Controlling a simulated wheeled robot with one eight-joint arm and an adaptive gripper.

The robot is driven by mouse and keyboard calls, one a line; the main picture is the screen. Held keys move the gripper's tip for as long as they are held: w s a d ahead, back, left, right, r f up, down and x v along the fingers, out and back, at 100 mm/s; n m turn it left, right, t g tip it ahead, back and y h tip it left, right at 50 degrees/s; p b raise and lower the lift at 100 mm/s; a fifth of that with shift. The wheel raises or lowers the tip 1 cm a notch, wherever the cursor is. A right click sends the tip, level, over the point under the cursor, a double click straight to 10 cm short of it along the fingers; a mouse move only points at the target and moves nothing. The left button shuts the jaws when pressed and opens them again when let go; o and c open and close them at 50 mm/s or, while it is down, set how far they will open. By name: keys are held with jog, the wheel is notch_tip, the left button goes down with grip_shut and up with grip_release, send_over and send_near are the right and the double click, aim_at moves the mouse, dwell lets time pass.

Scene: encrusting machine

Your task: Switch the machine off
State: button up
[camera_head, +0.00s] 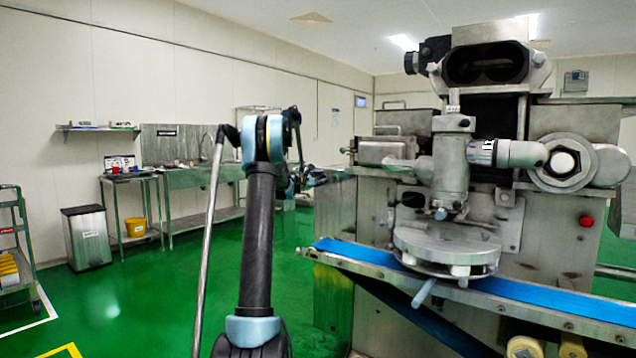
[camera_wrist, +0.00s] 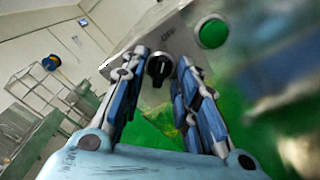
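The machine (camera_head: 375,225) stands at the right in the head view, a large metal body with a blue conveyor belt. My gripper (camera_head: 316,179) is beside its left side, small and partly hidden in that view. In the wrist view my gripper (camera_wrist: 162,62) is open, with its two blue-and-black fingers apart. A black rotary knob (camera_wrist: 158,67) on a grey metal panel (camera_wrist: 152,40) shows between the fingertips. I cannot tell whether the fingers touch it. A round green button (camera_wrist: 212,32) is on the panel, right of the knob. A red button (camera_head: 586,221) is on the machine's front.
The blue belt (camera_head: 375,255) sticks out at the machine's front left. A bin (camera_head: 87,238) and metal tables (camera_head: 205,178) stand along the left wall. Green floor is open at the left.

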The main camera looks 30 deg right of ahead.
jog(key=v, duration=1.2)
jog(key=shift+a, duration=0.15)
jog(key=s+a+f+m+g+y, duration=0.1)
jog(key=s+a+f+m+y, duration=0.25)
jog(key=s+a, duration=0.65)
jog(key=s+a+f+m+g+y, duration=0.15)
jog(key=s+a+m, duration=0.25)
jog(key=s+a, duration=0.6)
jog(key=s+a+f+m+g+y, duration=0.1)
jog(key=s+a+f+y, duration=0.4)
jog(key=s+a+f, duration=0.7)
jog(key=s+a+f+m+g+y, duration=0.1)
jog(key=s+a+f+m+y, duration=0.3)
jog(key=s+a+f, duration=0.8)
jog(key=s+a+y, duration=0.2)
jog(key=s+a, duration=0.3)
jog(key=s, duration=0.1)
jog(key=shift+s+a+f+y, duration=0.2)
jog(key=shift+s+a+y, duration=0.05)
jog(key=shift+s+y, duration=0.1)
